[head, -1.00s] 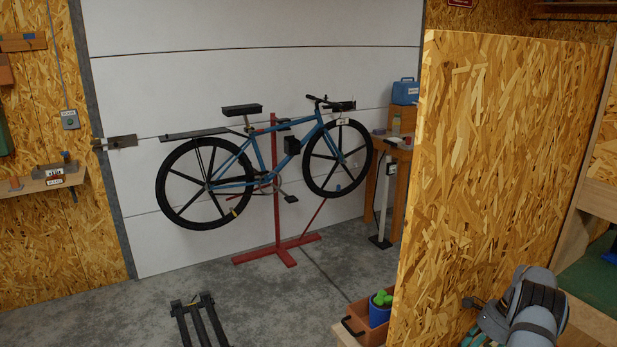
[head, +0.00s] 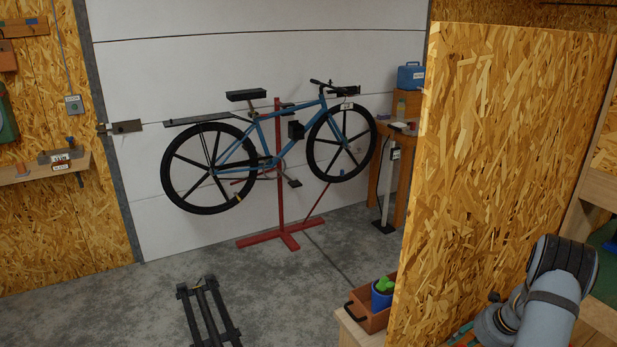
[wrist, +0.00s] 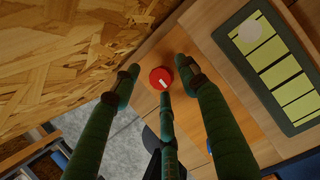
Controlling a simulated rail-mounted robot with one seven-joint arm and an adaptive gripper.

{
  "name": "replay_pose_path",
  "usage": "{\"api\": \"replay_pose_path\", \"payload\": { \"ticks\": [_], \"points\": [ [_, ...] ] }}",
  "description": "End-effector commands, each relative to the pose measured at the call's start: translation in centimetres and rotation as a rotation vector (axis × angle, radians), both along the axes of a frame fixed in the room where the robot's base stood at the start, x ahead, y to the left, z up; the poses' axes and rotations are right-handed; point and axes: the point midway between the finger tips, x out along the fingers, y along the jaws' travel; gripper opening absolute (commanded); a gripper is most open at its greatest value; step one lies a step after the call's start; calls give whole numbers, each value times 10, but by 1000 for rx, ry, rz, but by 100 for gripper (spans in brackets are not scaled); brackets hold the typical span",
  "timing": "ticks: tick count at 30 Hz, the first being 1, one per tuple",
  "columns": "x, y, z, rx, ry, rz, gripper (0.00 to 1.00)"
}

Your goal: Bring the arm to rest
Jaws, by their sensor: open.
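My gripper (wrist: 159,75) shows in the wrist view with three dark green fingers spread apart, open and with nothing held. A round red thing with a white mark (wrist: 161,79) appears between the fingertips, on the wooden surface (wrist: 205,105); how far it lies below them I cannot tell. In the head view, part of my grey and black arm (head: 560,285) shows at the lower right, in front of the chipboard panel.
The tall chipboard panel (head: 500,170) stands beside my arm and also fills the wrist view's upper left (wrist: 60,50). A green-framed board with yellow strips (wrist: 275,65) lies right of the fingers.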

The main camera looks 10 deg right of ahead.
Motion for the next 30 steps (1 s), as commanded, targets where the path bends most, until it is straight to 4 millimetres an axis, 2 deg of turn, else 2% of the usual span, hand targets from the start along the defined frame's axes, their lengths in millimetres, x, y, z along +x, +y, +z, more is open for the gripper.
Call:
{"api": "replay_pose_path", "payload": {
  "ticks": [8,9,12,18,23,30],
  "points": [
    [0,3,-6,-3,-2,-341,43],
    [-2,1,7,-5,-4,-369,43],
    [-10,1,29,-3,-4,-363,43],
    [-20,2,53,-1,-3,-359,43],
    [-25,2,61,0,-2,-357,43],
    [-25,2,62,0,-2,-356,43]
  ]
}}
